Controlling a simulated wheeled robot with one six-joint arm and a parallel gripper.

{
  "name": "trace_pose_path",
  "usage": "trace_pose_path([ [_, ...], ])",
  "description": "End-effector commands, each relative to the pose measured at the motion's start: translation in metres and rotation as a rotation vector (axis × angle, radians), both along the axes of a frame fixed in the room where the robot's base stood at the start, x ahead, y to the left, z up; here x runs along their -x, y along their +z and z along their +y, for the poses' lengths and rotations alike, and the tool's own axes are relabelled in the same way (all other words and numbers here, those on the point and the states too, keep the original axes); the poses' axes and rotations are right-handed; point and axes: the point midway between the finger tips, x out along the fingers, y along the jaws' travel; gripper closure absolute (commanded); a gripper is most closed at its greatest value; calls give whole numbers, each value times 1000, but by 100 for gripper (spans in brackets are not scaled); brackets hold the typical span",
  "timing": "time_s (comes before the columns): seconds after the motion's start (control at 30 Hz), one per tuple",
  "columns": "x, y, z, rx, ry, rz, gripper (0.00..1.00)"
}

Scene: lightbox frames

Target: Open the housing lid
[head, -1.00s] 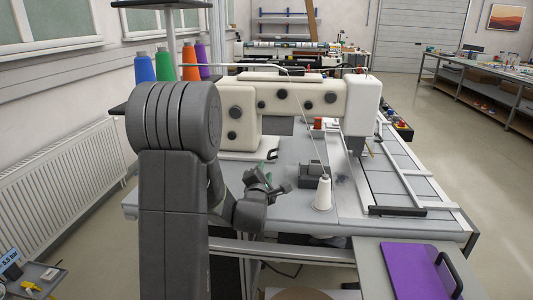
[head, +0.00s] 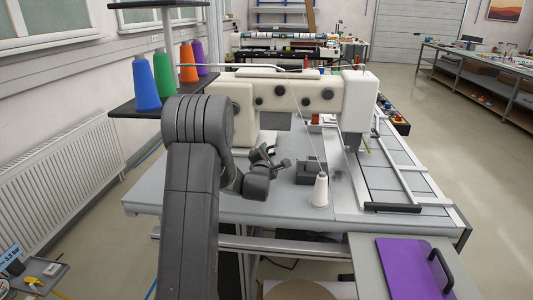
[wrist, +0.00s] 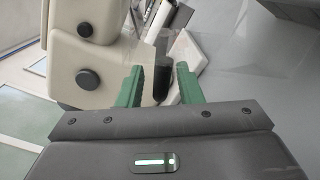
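No part is plainly marked as the housing lid. A purple panel with a black bar handle (head: 405,268) lies flat on a grey surface at the front right, well apart from my gripper. The cream sewing machine body (head: 285,93) stands across the table with several dark knobs; it also shows in the wrist view (wrist: 108,62). My gripper (head: 272,158) is over the table in front of the machine. In the wrist view, its green fingers (wrist: 160,88) are apart. A dark upright rod or handle (wrist: 162,72) shows between them, with gaps visible on both sides; its depth is unclear.
A white thread cone (head: 320,190) and a dark grey block (head: 309,171) stand right of my gripper. Coloured spools (head: 164,75) stand on a dark shelf at left. A white rail frame (head: 405,172) lies on the table's right side. Floor at right is clear.

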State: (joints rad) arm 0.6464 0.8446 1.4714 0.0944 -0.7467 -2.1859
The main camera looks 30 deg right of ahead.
Motion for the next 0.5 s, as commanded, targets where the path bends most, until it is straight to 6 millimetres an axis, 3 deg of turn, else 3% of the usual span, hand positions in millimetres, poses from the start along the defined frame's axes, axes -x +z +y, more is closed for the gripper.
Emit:
trace_pose_path([
  [0.03,0,0,0,0,0,0,69],
  [0.2,0,0,0,0,0,0,100],
  [0.5,1,2,-1,-16,0,-18,100],
])
